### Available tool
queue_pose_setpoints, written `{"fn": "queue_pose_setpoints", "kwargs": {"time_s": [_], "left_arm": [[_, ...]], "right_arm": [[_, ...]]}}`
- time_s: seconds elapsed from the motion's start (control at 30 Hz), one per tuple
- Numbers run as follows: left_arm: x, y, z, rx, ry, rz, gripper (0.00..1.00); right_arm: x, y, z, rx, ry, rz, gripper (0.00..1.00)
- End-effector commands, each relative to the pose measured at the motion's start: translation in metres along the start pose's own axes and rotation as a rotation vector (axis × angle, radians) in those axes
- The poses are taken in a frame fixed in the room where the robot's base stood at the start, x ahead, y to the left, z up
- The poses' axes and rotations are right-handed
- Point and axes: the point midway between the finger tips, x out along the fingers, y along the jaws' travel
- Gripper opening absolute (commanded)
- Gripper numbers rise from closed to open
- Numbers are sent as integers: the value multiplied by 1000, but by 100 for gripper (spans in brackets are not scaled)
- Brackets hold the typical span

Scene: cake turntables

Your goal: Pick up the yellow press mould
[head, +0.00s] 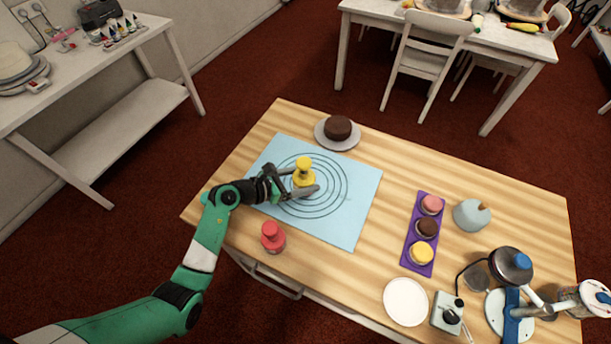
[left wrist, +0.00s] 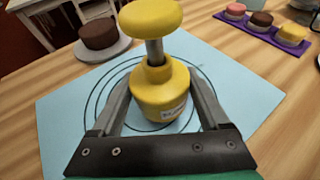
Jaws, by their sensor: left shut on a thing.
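The yellow press mould (head: 304,169) stands upright over the ringed blue mat (head: 355,215) in the head view. It has a round knob, a grey stem and a wider body. In the left wrist view the yellow press mould (left wrist: 158,92) fills the middle. My left gripper (head: 292,186) is shut on its body, one finger on each side; the fingers also show in the left wrist view (left wrist: 160,112). I cannot tell whether its base touches the mat. My right gripper is not in view.
A red press mould (head: 272,237) stands left of the mat's front edge. A chocolate cake (head: 338,128) sits on a grey plate behind. A purple tray (head: 411,254) with three small cakes, a white plate (head: 405,302) and a turntable stand (head: 513,318) are to the right.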

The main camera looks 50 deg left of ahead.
Motion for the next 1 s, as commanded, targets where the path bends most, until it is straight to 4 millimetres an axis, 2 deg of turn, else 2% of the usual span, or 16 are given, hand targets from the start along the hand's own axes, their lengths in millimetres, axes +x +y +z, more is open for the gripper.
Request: {"fn": "queue_pose_setpoints", "kwargs": {"time_s": [0.03,0.13,0.3,0.4,0.6,0.9,1.0], "left_arm": [[-17,-7,20,2,-3,1,2],[-44,-23,39,1,-2,1,2],[-84,-56,40,-3,0,0,2],[-100,-70,40,-2,0,0,2],[-115,-82,40,-1,-1,0,2],[-116,-83,39,1,-1,-2,2],[-117,-89,41,14,-3,-32,2]], "right_arm": [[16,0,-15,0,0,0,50],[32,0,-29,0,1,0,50],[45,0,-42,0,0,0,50],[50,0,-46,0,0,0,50],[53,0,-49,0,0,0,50],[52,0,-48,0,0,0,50],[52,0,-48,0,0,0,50]]}}
